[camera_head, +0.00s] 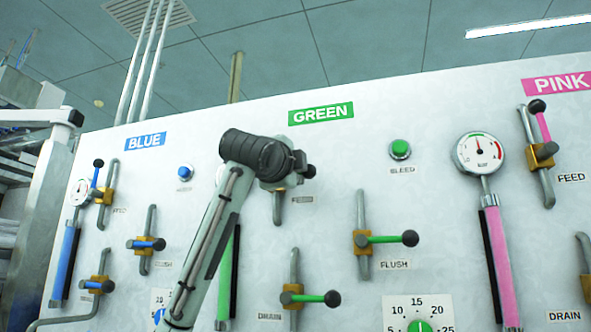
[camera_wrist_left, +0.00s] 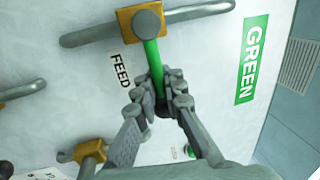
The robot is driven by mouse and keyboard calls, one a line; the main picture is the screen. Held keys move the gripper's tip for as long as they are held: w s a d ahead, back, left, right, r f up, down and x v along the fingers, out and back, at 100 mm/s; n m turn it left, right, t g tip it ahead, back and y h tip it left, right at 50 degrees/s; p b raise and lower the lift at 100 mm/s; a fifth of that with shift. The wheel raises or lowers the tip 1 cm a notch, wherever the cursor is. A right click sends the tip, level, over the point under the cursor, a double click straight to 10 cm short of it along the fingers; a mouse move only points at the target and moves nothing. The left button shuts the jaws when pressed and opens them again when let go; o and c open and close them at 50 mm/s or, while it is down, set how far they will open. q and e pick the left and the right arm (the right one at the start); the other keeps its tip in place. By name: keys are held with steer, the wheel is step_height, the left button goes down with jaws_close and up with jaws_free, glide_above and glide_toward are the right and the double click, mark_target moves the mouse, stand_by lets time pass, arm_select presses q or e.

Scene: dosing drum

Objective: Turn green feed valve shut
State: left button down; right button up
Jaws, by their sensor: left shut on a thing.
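The green feed valve is mostly hidden behind my left gripper in the head view, where only its lower pipe (camera_head: 278,207) and the black knob (camera_head: 309,171) show. In the left wrist view its green lever (camera_wrist_left: 154,60) runs from a grey hub on a brass body (camera_wrist_left: 128,22) and stands crosswise to the grey pipe (camera_wrist_left: 92,36). My left gripper (camera_wrist_left: 159,100) is shut on the lever near its outer end; it also shows in the head view (camera_head: 294,164). The lever's end is hidden between the fingers. My right gripper is in neither view.
Below are the green flush lever (camera_head: 390,239) and green drain lever (camera_head: 312,298), both crosswise to their pipes. Blue valves are at left, pink ones at right. The GREEN sign (camera_head: 321,113) is above.

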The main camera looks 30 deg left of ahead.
arm_select(q)
steer(key=shift+w+d+f+m, duration=0.1)
steer(key=shift+d+f+m, duration=0.35)
steer(key=shift+m, duration=0.05)
steer(key=c, duration=1.7)
jaws_free()
steer(key=shift+s, duration=0.2)
steer(key=shift+c, duration=0.2)
steer(key=shift+o, duration=1.2)
steer(key=shift+r, duration=0.15)
steer(key=shift+o, duration=0.4)
steer(key=shift+d+r, duration=0.1)
steer(key=shift+d, duration=0.05)
steer(key=shift+a, duration=0.2)
steer(key=shift+s, duration=0.25)
steer(key=v, duration=1.1)
steer(key=shift+s, duration=0.25)
